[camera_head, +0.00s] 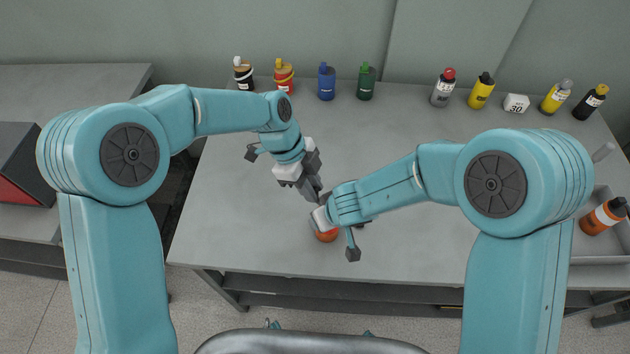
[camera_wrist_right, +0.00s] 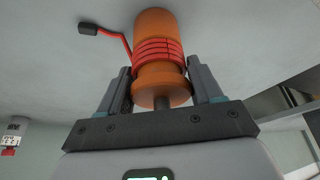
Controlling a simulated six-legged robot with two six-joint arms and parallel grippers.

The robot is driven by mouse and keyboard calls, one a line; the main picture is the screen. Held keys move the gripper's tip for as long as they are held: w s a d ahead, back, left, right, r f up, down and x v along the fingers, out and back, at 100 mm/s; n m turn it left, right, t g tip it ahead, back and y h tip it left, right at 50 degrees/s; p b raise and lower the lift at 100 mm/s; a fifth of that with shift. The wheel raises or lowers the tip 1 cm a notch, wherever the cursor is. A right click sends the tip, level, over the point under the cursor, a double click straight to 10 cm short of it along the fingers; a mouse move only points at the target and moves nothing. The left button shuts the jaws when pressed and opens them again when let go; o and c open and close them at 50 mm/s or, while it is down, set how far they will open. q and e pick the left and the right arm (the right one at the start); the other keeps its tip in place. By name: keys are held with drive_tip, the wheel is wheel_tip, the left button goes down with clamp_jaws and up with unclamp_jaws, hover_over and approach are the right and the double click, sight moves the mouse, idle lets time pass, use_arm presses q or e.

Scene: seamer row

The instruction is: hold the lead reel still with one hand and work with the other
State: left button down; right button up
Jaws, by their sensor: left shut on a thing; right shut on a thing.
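The lead reel is an orange-brown spool (camera_wrist_right: 153,22) with red lead (camera_wrist_right: 157,52) wound around it. A loose lead end with a black plug (camera_wrist_right: 88,29) sticks out to the left in the right wrist view. In the head view, only a small orange part of the reel (camera_head: 326,237) shows beneath my right gripper. My right gripper (camera_wrist_right: 163,84) is shut with a finger on each side of the reel. My left gripper (camera_head: 317,192) is shut just above and behind the right one. What lies between its fingers is too small and covered to make out.
Several bottles, including a red one (camera_head: 284,76) and a blue one (camera_head: 326,82), line the back edge of the grey table (camera_head: 230,200). A white block marked 30 (camera_head: 516,103) stands among them. An orange bottle (camera_head: 603,216) lies in a grey tray (camera_head: 590,260) at right. The table's left side is clear.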

use_arm(q)
drive_tip(key=shift+s+a+n+t, duration=0.15)
drive_tip(key=shift+s+n+t, duration=0.15)
drive_tip(key=shift+n, duration=0.45)
drive_tip(key=shift+s+a+n+t, duration=0.1)
drive_tip(key=shift+s+n+t, duration=0.15)
drive_tip(key=shift+n, duration=0.5)
drive_tip(key=c, duration=1)
unclamp_jaws()
drive_tip(key=shift+s, duration=0.1)
